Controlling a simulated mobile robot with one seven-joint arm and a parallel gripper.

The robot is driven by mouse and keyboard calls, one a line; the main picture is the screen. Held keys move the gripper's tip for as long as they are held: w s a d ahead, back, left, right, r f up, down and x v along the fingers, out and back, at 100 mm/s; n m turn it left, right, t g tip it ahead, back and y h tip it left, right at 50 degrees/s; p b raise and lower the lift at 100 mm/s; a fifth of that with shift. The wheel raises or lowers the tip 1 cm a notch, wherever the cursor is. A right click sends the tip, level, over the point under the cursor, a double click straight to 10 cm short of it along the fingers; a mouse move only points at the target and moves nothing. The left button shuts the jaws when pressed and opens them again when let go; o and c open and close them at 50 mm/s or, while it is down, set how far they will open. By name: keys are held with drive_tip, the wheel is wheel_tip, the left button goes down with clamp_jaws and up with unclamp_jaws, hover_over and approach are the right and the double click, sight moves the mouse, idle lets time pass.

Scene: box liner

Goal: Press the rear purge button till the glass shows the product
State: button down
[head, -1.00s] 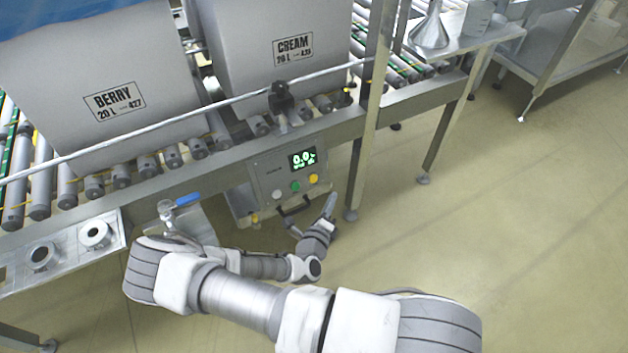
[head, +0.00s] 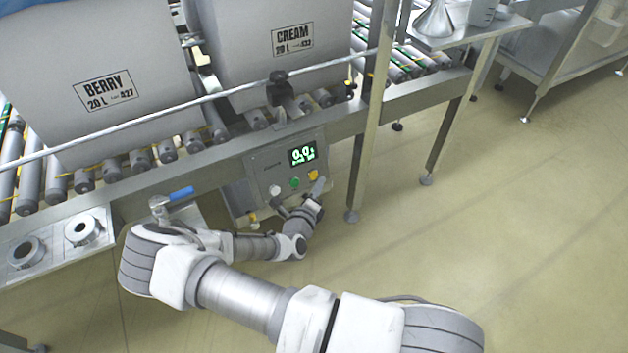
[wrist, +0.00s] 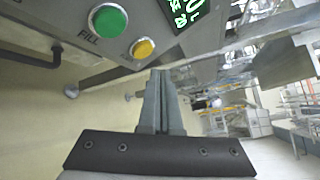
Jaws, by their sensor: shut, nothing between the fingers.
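A grey control panel (head: 268,166) on the conveyor's front rail carries a white button (head: 275,190), a green button (head: 294,183) and a yellow button (head: 313,175). In the wrist view the green button (wrist: 108,20) has the label FILL under it, and the yellow button (wrist: 142,48) is to its right. No purge label is readable, and I cannot make out a sight glass. My gripper (head: 319,185) is shut and empty, its tips close below the yellow button. In the wrist view my gripper (wrist: 159,74) points just right of that button; contact cannot be told.
A green-lit display (head: 302,153) sits above the buttons. Boxes marked BERRY (head: 105,110) and CREAM (head: 290,65) stand on the roller conveyor. A blue-handled valve (head: 172,198) is left of the panel. A steel post (head: 371,130) stands close at right. Floor beyond is clear.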

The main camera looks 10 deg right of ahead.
drive_tip(key=shift+w+a+f, duration=0.15)
drive_tip(key=shift+w+a, duration=0.05)
drive_tip(key=shift+w, duration=0.45)
drive_tip(key=shift+w, duration=0.15)
idle(1.5)
drive_tip(key=shift+w+a+f, duration=0.15)
drive_tip(key=shift+w, duration=0.05)
drive_tip(key=shift+w+a+f, duration=0.1)
drive_tip(key=shift+w+a, duration=0.05)
drive_tip(key=shift+w, duration=0.25)
idle(1.4)
drive_tip(key=shift+s, duration=0.15)
drive_tip(key=shift+s+d+r+p, duration=0.25)
drive_tip(key=shift+s+p, duration=0.35)
drive_tip(key=shift+p, duration=0.15)
drive_tip(key=shift+s, duration=0.1)
